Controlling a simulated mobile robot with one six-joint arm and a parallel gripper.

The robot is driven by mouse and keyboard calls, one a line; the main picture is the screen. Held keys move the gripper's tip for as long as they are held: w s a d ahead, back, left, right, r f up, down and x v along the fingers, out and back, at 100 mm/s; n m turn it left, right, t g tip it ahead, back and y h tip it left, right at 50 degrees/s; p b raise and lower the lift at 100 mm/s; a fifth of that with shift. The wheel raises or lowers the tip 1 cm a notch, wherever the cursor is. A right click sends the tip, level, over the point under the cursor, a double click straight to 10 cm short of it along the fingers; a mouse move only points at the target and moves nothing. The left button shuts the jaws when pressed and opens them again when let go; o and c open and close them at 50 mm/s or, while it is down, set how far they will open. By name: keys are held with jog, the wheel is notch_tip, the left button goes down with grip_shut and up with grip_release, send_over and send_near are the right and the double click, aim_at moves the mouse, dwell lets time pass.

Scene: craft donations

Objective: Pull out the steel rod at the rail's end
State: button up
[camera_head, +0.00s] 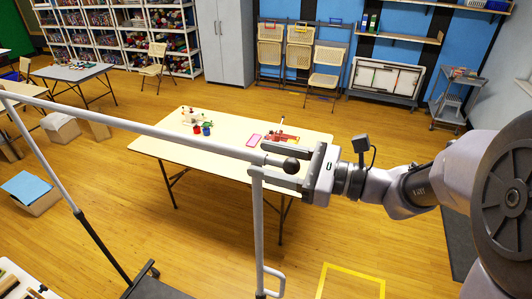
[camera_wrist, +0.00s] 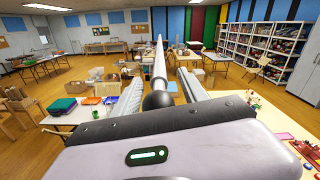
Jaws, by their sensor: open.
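A long light-grey rail (camera_head: 170,132) runs level from the left to the top of an upright post (camera_head: 257,225). At its right end a dark round knob (camera_head: 291,165) sits on the end of the steel rod; most of the rod is hidden. My gripper (camera_head: 280,164) is open, with one finger on each side of the knob. In the wrist view the dark knob (camera_wrist: 157,100) lies between my two open fingers (camera_wrist: 160,88), and the rail (camera_wrist: 159,62) stretches straight away behind it. Contact between fingers and knob cannot be made out.
A cream table (camera_head: 225,150) with small pots, a pink item and a red item stands behind the rail. A slanted leg (camera_head: 60,170) supports the rail's left end. Shelves (camera_head: 120,35), a grey cabinet (camera_head: 222,40) and folded chairs line the back wall. Wooden floor lies open around the table.

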jog(key=shift+a, duration=0.35)
jog(key=shift+d, duration=0.1)
grip_shut()
dwell(1.1)
